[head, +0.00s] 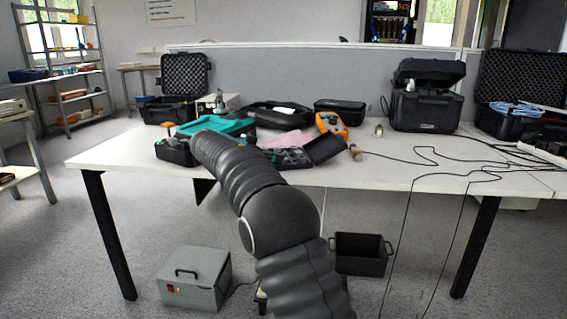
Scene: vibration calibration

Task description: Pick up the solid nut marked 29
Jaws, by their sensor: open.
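I cannot make out a nut marked 29 in the head view; any marking is too small to read at this distance. A small metallic piece (378,130) stands on the white table (420,172), right of an orange handheld meter (332,124). Another small metal piece (355,152) lies nearer the front edge, by a cable end. I cannot tell what either piece is. My dark ribbed arm reaches over the table's front edge toward the left half of the table. My gripper is hidden beyond the arm's end.
A teal tray (222,124), an open small black case (174,152) and a black box with an open lid (318,150) crowd the arm. Larger black cases (428,108) stand at the back. Black cables cross the right side. A grey box (196,278) and black bin (362,254) are on the floor.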

